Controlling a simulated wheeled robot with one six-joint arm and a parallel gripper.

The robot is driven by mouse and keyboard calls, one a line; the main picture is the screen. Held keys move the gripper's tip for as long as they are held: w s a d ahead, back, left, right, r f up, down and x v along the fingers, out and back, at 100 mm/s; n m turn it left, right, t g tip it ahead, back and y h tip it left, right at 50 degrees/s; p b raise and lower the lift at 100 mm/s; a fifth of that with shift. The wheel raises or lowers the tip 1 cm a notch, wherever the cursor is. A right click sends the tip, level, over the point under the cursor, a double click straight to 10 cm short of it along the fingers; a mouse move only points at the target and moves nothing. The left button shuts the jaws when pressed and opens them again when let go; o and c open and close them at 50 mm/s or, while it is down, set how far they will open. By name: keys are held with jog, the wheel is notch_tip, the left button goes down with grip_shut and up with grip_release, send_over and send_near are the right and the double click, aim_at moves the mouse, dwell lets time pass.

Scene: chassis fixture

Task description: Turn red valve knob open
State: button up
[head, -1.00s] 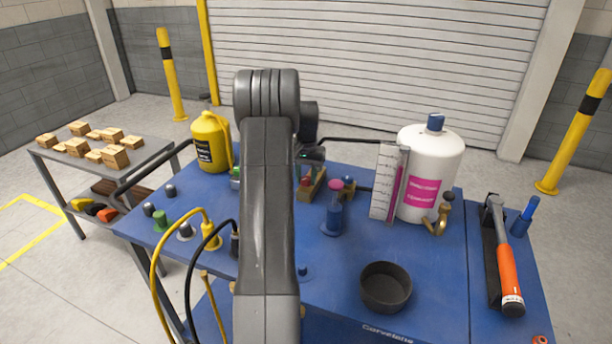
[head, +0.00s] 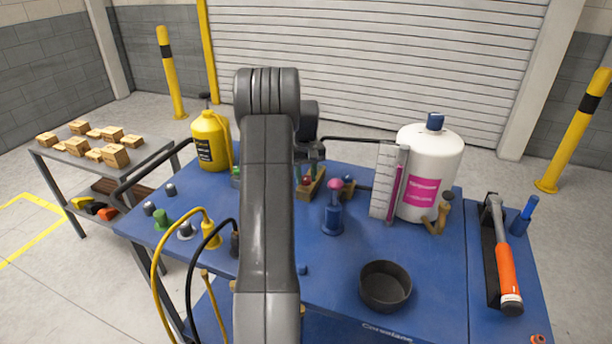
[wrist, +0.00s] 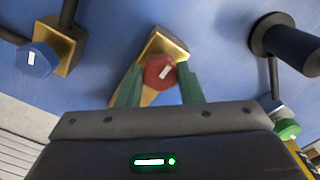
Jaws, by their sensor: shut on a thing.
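The red valve knob (wrist: 160,72) is faceted, with a white mark that sits slanted in the wrist view. It is mounted on a brass block (wrist: 163,42) on the blue bench. My gripper (wrist: 160,84) has its green fingers on both sides of the knob and is shut on it. In the head view, my gripper (head: 309,172) reaches down at the brass block (head: 314,186), and the red knob (head: 306,181) shows only partly between the fingers. My arm hides part of the bench there.
A blue knob (wrist: 36,58) on another brass block stands beside it. A green knob (wrist: 288,130) is on the other side. In the head view, a pink-topped blue post (head: 334,205), white bottle (head: 428,165) and yellow canister (head: 210,142) stand nearby. A black bowl (head: 385,286) sits in front.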

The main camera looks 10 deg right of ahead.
aim_at(306, 178)
dwell(0.4)
jog(key=o, duration=1)
jog(key=shift+c, duration=0.2)
notch_tip(306, 178, up, 14)
jog(key=b, duration=0.1)
jog(key=shift+f, duration=0.15)
notch_tip(306, 178, down, 14)
jog(key=shift+r+p, duration=0.1)
jog(key=shift+p, duration=0.35)
jog(key=shift+r, duration=0.1)
